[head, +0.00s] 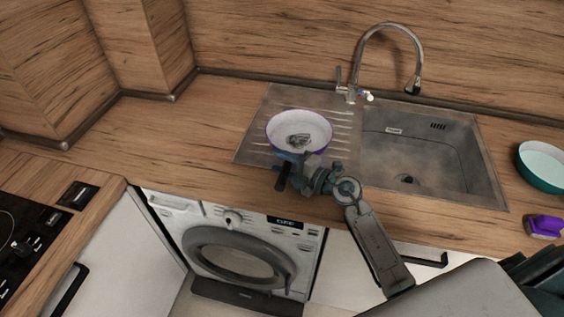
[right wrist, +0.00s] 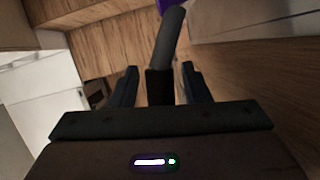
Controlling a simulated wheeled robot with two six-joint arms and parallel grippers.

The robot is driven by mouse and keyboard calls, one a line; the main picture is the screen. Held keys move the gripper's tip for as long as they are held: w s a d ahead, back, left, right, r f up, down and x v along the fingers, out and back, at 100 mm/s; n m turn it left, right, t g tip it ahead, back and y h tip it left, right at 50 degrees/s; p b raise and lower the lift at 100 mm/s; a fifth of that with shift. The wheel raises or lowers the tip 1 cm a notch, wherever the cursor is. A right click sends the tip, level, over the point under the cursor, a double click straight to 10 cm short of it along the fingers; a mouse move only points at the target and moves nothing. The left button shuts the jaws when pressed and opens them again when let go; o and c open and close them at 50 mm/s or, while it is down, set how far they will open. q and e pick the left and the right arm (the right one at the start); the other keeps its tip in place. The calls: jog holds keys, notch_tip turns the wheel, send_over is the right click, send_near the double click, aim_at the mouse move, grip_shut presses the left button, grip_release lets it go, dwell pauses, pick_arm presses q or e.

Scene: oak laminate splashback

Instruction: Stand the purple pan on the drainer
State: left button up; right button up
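The purple pan (head: 299,131) lies over the drainer (head: 252,142), its pale inside facing up and a dark grey patch in its middle. Its purple side shows at the top edge of the right wrist view (right wrist: 166,4). My right gripper (head: 294,168) is at the pan's near side. In the right wrist view its two fingers stand apart on either side of the grey handle (right wrist: 172,38), with a gap on each side. The handle is mostly hidden behind the gripper in the head view. My left gripper is not in view.
The sink (head: 425,150) with a tall tap (head: 390,28) is right of the drainer. A green bowl-like dish (head: 543,161) and a purple object (head: 544,226) are at the far right. A hob (head: 25,235) is at the left. The counter left of the drainer is clear.

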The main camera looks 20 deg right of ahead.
jog(key=shift+r, duration=0.1)
jog(key=b+v, duration=0.2)
jog(key=v, duration=0.8)
jog(key=shift+s+b, duration=0.1)
jog(key=shift+b, duration=0.25)
jog(key=shift+v, duration=0.9)
